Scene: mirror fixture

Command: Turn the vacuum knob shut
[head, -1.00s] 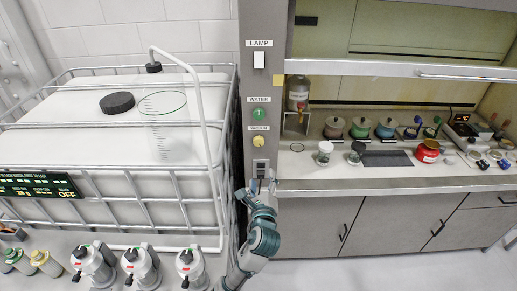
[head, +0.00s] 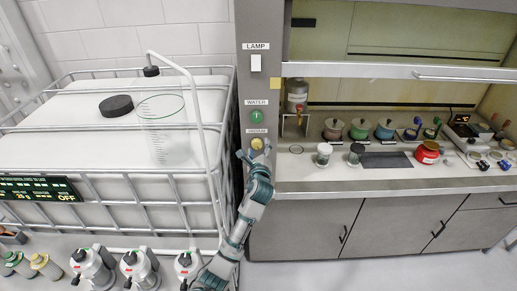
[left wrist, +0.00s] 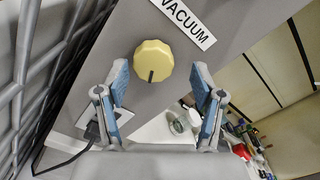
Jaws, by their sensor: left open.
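The yellow vacuum knob (left wrist: 153,61) sits on the grey panel beside its VACUUM label (left wrist: 184,21); its dark pointer mark points down in the left wrist view. In the head view the knob (head: 257,144) is on the post below the green WATER knob (head: 257,116). My left gripper (left wrist: 162,84) is open, with its two blue-padded fingers apart on either side below the knob and nothing between them. In the head view the left gripper (head: 255,156) is just below the knob and hides the outlet there. I cannot tell whether a finger touches the panel. My right gripper is not in view.
A LAMP switch (head: 256,62) is higher on the post. A caged white tank (head: 60,125) stands close on the left. The fume hood worktop (head: 330,186) on the right holds jars and bottles. Valves (head: 140,268) stand at the front left.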

